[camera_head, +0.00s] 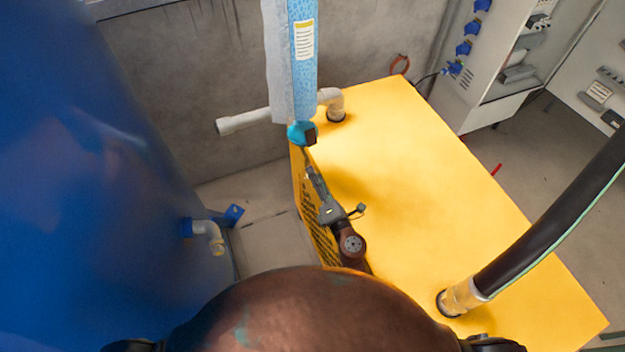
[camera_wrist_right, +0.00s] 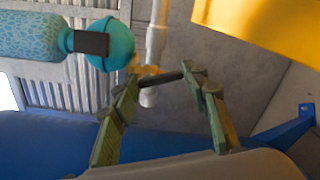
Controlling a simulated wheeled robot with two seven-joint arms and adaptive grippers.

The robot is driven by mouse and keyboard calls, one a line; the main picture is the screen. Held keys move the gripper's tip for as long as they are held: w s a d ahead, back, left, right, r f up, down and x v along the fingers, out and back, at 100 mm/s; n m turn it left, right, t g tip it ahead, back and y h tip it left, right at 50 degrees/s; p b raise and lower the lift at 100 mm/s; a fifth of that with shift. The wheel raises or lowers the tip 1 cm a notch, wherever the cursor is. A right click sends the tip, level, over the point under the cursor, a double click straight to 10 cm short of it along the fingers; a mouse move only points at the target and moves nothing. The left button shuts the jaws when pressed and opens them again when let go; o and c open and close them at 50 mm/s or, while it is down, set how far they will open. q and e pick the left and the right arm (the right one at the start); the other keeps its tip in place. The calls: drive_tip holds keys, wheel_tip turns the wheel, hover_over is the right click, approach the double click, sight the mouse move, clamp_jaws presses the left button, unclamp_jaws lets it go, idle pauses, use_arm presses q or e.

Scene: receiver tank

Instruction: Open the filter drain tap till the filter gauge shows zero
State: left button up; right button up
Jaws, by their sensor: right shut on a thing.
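The filter is a tall blue speckled column with a grey side and a paper label (camera_head: 303,40). It ends in a teal bowl (camera_head: 297,130), which also shows in the right wrist view (camera_wrist_right: 119,44). A small dark block sits on the bowl's side; I cannot read a gauge face. My right gripper (camera_head: 309,170) reaches up just below the bowl. In the right wrist view its two fingers (camera_wrist_right: 163,80) close around a small dark bar under the bowl, apparently the drain tap (camera_wrist_right: 160,78), partly hidden by the fingertips. My left gripper is not in view.
A yellow cabinet (camera_head: 420,170) fills the middle right, with a dark hose (camera_head: 540,225) on top. A pale pipe (camera_head: 245,121) runs behind the filter. A large blue tank (camera_head: 90,170) stands left, with an elbow outlet (camera_head: 212,235). Bare floor shows between tank and cabinet.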

drive_tip(key=o, duration=1.2)
drive_tip(key=shift+a+f, duration=0.2)
drive_tip(key=shift+a, duration=0.15)
drive_tip(key=shift+c, duration=0.2)
drive_tip(key=shift+r, duration=0.1)
drive_tip(key=shift+s, duration=0.1)
drive_tip(key=v, duration=0.8)
drive_tip(key=shift+d, duration=0.35)
